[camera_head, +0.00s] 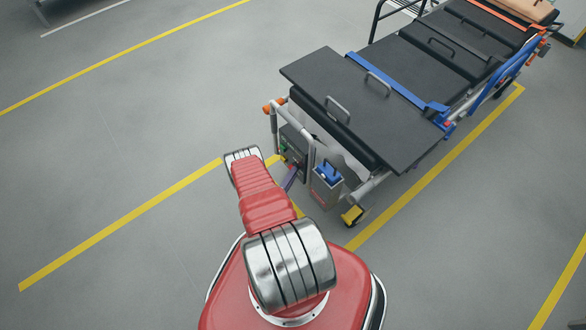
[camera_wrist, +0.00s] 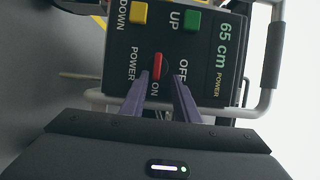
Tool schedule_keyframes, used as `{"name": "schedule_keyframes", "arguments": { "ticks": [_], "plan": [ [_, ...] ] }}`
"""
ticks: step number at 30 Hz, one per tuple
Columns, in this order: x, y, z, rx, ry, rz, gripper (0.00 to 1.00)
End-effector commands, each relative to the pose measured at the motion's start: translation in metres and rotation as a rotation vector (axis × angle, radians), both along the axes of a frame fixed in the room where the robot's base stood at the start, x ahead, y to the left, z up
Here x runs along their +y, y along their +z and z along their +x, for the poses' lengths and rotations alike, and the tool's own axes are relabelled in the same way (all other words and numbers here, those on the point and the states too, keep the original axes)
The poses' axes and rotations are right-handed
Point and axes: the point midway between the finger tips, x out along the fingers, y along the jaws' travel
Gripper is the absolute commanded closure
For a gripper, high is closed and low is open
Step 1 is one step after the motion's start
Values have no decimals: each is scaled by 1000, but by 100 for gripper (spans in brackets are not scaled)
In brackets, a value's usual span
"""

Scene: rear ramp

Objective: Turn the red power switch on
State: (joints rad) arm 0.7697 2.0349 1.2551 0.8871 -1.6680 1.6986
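The red power switch (camera_wrist: 157,66) sits on a dark control panel (camera_wrist: 120,68), with "OFF" printed to its right and "ON" just below it in the wrist view. I cannot tell for sure which position it is in. My gripper (camera_wrist: 162,75) is open, with two purple fingers reaching toward the panel. The switch lies between the fingertips, closer to the left one; contact is not clear. In the head view the panel box (camera_head: 294,143) hangs at the near end of a stretcher, with my gripper (camera_head: 290,178) just below it.
A yellow DOWN button (camera_wrist: 138,13) and a green UP button (camera_wrist: 192,20) sit above the switch. A grey rail (camera_wrist: 270,70) runs to the right of the panel. The black stretcher (camera_head: 400,75) stretches to the upper right. Open floor with yellow lines lies to the left.

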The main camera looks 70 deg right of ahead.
Motion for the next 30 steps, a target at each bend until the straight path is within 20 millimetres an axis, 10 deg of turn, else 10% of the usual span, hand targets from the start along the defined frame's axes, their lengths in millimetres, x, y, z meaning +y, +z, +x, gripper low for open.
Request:
{"name": "schedule_keyframes", "arguments": {
  "ticks": [30],
  "plan": [
    [0,90,-3,2,-2,2,72]
  ]
}}
